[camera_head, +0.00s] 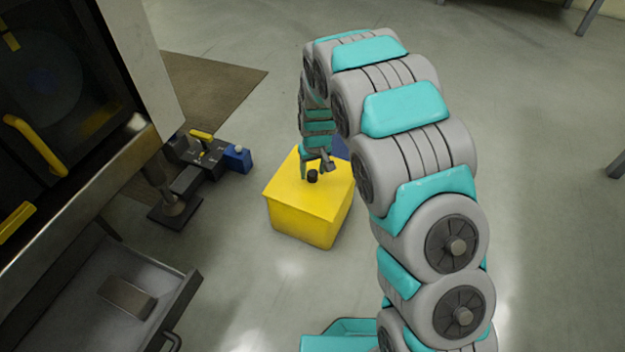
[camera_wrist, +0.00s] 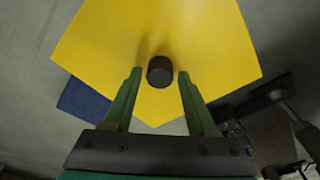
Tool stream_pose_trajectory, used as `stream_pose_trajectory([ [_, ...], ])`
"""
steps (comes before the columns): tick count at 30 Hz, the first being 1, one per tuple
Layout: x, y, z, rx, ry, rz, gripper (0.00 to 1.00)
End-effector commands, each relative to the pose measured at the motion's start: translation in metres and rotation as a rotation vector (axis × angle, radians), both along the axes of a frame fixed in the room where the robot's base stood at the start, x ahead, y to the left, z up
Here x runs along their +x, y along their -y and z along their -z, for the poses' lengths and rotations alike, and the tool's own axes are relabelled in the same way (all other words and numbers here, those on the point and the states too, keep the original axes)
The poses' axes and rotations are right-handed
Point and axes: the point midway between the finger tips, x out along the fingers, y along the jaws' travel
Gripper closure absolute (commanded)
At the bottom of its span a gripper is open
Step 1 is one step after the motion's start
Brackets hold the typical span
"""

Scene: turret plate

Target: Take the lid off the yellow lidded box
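The yellow lidded box (camera_head: 305,220) stands on the floor in the middle of the head view, with its lid (camera_head: 293,187) on top. A small dark round knob (camera_head: 312,176) sits on the lid. In the wrist view the lid (camera_wrist: 205,45) fills the upper middle, and the knob (camera_wrist: 160,71) shows near its lower part. My gripper (camera_head: 316,166) is over the lid, close to the knob. In the wrist view its two fingers (camera_wrist: 157,75) are apart, one on each side of the knob, with a gap on both sides.
A machine with a dark door and yellow handle (camera_head: 35,145) stands at the left. A metal drawer or tray (camera_head: 95,300) juts out below it. A dark fixture with a blue block (camera_head: 237,158) lies left of the box. A blue object (camera_head: 341,148) is partly hidden behind the box. Floor in front is clear.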

Motion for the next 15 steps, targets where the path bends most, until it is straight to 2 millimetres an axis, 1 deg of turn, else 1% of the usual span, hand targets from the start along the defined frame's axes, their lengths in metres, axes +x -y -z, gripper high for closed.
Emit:
stream_pose_trajectory([
  [1,0.0,0.0,0.0,0.0,0.0,0.0,0.49],
  [2,0.0,0.0,-0.0001,0.0,0.0,0.0,0.53],
  [12,0.0,0.0,-0.0001,0.0,0.0,0.0,0.91],
  [15,0.0,0.0,-0.0002,0.0,0.0,0.0,1.0],
])
